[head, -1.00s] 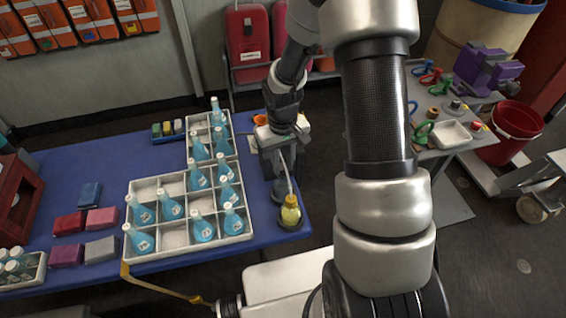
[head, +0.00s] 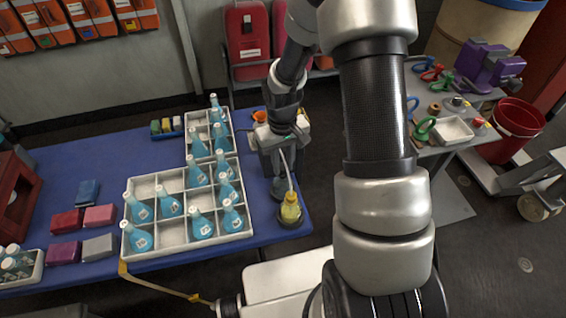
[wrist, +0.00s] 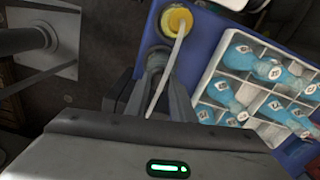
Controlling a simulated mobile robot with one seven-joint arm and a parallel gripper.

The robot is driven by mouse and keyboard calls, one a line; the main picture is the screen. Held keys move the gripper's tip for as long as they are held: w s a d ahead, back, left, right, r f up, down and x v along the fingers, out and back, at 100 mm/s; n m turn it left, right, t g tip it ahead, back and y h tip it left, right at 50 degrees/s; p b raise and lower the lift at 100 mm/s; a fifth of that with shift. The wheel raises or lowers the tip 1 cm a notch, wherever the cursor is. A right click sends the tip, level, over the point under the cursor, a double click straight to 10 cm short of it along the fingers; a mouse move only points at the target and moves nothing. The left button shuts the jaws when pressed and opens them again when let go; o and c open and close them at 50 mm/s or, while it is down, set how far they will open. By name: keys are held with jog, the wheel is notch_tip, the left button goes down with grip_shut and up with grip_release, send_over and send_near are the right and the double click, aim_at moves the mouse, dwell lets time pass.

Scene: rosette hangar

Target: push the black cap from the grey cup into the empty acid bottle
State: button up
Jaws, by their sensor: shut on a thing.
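My gripper (head: 279,188) points down at the right end of the blue table, just behind a yellow squeeze bottle with a long white spout (head: 291,209). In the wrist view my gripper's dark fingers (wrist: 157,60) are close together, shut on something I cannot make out. The yellow bottle (wrist: 177,21) is just beyond the fingertips, and its spout runs beside the fingers. I cannot pick out the black cap, the grey cup or the empty acid bottle for certain; the area under the gripper is hidden.
A white compartment tray (head: 163,250) with several blue bottles stands left of my gripper; some compartments are bare. Coloured blocks (head: 66,222) lie further left. A small orange item (head: 259,116) is behind the gripper. A grey side table (head: 430,152) with tools stands right.

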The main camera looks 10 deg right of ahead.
jog(key=shift+f, duration=0.15)
jog(key=shift+f+b, duration=0.35)
jog(key=shift+b, duration=0.05)
dwell(0.4)
jog(key=o, duration=1.6)
jog(key=shift+c, duration=0.2)
jog(key=shift+r, duration=0.15)
jog(key=shift+r+p, duration=1.95)
jog(key=shift+r, duration=0.7)
